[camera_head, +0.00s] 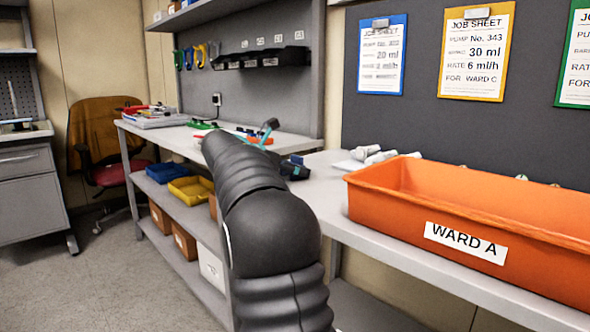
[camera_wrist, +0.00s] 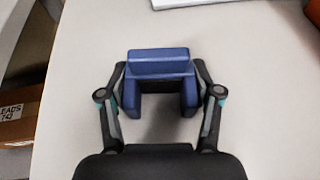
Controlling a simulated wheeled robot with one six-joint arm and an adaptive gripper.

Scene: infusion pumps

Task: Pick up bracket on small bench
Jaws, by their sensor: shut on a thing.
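The bracket (camera_wrist: 160,65) is a dark blue U-shaped piece in the wrist view, over a light grey bench top (camera_wrist: 90,25). My gripper (camera_wrist: 160,92) has one finger against each side of the bracket and is shut on it. I cannot tell whether the bracket touches the bench or is just above it. In the head view my arm reaches over the bench and hides most of the gripper, and the bracket cannot be made out clearly there.
An orange bin marked WARD A (camera_head: 400,213) stands at the right of the head view. A cardboard box marked LEADS (camera_wrist: 18,115) sits below the bench edge at left.

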